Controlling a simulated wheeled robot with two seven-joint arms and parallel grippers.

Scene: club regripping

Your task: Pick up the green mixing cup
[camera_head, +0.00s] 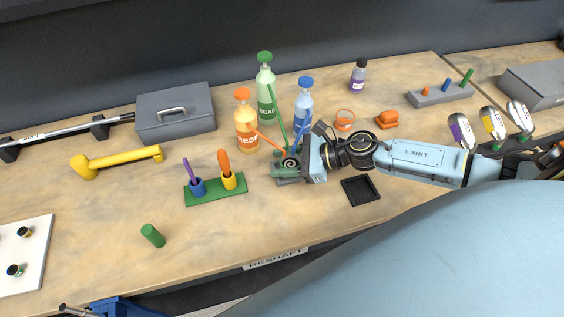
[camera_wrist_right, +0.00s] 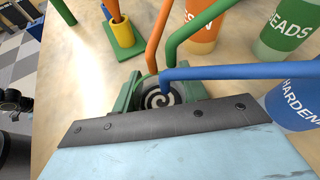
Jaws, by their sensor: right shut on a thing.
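My right gripper (camera_head: 287,165) reaches in from the right and is shut on a small round cup, which I take to be the green mixing cup (camera_wrist_right: 158,96). In the right wrist view, green jaw pieces (camera_wrist_right: 126,96) stand on both sides of it. Its inside is dark with a pale swirl; most of its outer wall is hidden. An orange, a green and a blue stick (camera_wrist_right: 240,72) reach up and outward from the cup. The cup is low over the bench or on it; I cannot tell which. My left gripper is not in view.
Behind the gripper stand orange (camera_head: 246,136), green (camera_head: 266,104) and blue (camera_head: 303,104) bottles. A green holder (camera_head: 208,197) with two small cups is to the left. A black square tray (camera_head: 360,191) lies in front. The front middle bench is clear.

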